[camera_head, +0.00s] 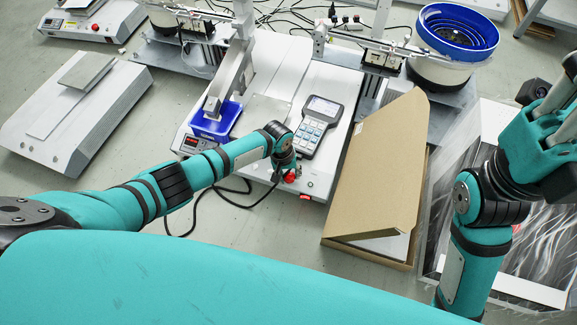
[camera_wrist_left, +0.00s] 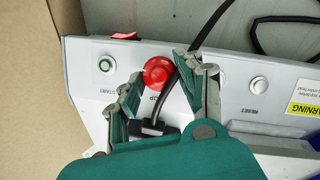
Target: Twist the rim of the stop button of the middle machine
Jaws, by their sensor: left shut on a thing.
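The red stop button (camera_wrist_left: 157,72) sits on the front panel of the middle machine (camera_head: 318,178). In the head view the button (camera_head: 290,177) shows just below my left wrist. My left gripper (camera_wrist_left: 163,68) has one finger on each side of the button and is shut on it. The fingers and the black cable beside the button hide part of its rim. My right gripper (camera_head: 562,105) is raised at the right edge of the head view, away from the machine; its fingertips are partly cut off, so its opening is unclear.
A handheld controller (camera_head: 316,123) and a blue tray (camera_head: 216,120) lie on the middle machine. A START button (camera_wrist_left: 106,64) and a RESET button (camera_wrist_left: 258,85) flank the stop button. A cardboard box (camera_head: 383,165) stands close on the right. Another machine (camera_head: 72,110) is at left.

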